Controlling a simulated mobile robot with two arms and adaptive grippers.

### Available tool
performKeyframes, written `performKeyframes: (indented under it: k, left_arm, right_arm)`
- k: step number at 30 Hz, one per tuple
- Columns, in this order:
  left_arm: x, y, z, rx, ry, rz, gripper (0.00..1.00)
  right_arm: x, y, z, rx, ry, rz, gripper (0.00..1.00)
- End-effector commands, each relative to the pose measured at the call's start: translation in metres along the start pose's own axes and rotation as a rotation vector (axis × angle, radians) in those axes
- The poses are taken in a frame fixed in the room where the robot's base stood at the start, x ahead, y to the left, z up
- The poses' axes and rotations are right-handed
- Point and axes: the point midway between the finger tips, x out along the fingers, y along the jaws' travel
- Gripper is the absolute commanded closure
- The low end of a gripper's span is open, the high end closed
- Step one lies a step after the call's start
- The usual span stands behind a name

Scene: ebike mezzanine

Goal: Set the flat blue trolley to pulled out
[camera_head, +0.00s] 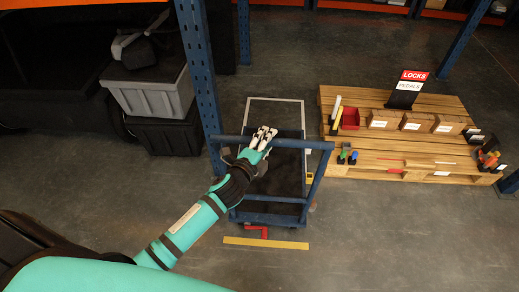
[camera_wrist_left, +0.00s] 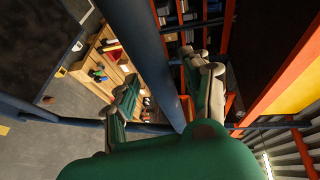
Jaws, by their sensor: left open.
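The flat blue trolley (camera_head: 270,218) stands on the floor in the middle of the head view. It has a dark deck and a raised blue push handle (camera_head: 308,144) at its near end. My left gripper (camera_head: 264,138) is at the handle's top bar, left of its middle. In the left wrist view its fingers (camera_wrist_left: 166,92) are spread, and a thick blue bar (camera_wrist_left: 150,62) runs between them. I cannot tell whether they touch it. My left forearm hides part of the trolley's left side. My right gripper is not in view.
A white floor outline (camera_head: 275,98) lies beyond the trolley and a yellow floor strip (camera_head: 266,243) in front. A blue rack post (camera_head: 199,75) and grey crate (camera_head: 152,92) stand left. A wooden pallet (camera_head: 440,178) with boxes is right. The near floor is clear.

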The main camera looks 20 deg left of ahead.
Motion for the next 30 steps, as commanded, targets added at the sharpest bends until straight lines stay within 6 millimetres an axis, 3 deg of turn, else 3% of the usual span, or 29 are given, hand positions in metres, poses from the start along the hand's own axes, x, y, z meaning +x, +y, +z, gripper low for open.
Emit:
performKeyframes:
  k: [15, 21, 30]
  left_arm:
    - [-0.099, 0.002, 0.000, 0.000, -0.002, 0.005, 0.51]
    - [-0.113, 0.001, 0.000, 0.000, 0.000, 0.003, 0.51]
    - [-0.114, 0.001, 0.000, 0.001, -0.001, 0.003, 0.51]
  right_arm:
    - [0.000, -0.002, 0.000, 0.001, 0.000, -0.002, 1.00]
    - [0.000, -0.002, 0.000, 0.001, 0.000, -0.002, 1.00]
    - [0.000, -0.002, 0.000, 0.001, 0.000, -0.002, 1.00]
